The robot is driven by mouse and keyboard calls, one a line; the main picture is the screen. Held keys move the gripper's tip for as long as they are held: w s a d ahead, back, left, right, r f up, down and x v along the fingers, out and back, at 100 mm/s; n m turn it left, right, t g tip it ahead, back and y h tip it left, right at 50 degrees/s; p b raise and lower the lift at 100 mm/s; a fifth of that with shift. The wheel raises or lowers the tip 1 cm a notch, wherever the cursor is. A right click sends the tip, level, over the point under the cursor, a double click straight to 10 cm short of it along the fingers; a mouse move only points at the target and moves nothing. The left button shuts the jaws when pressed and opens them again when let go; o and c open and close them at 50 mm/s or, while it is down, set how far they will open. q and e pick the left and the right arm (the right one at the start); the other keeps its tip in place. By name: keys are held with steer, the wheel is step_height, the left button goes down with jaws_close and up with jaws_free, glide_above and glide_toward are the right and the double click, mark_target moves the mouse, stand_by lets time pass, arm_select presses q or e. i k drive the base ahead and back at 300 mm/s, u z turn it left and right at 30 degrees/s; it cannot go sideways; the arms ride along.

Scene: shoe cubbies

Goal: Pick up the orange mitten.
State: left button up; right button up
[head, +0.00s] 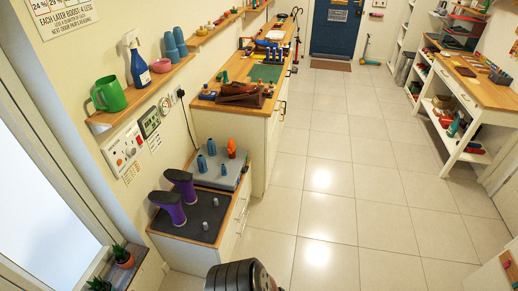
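The orange mitten (231,148) stands upright on the grey top (228,180) of a low cabinet along the left wall, near that top's back right corner. It is small in the head view, and what holds it upright is hidden. Neither of my grippers is in view, so I cannot see whether they hold anything.
Blue pieces (202,164) stand near the mitten. Two purple boots (168,207) are upside down on the dark mat (200,232) closer to me. A wooden-topped counter (225,107) lies just beyond. The tiled floor (320,180) to the right is clear.

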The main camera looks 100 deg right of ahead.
mark_target(231, 150)
steer(key=z, duration=0.05)
steer(key=i, duration=0.55)
steer(key=z, duration=4.3)
steer(key=i, duration=2.05)
steer(key=u, duration=2.45)
steer(key=i, duration=0.2)
steer(key=z, duration=0.1)
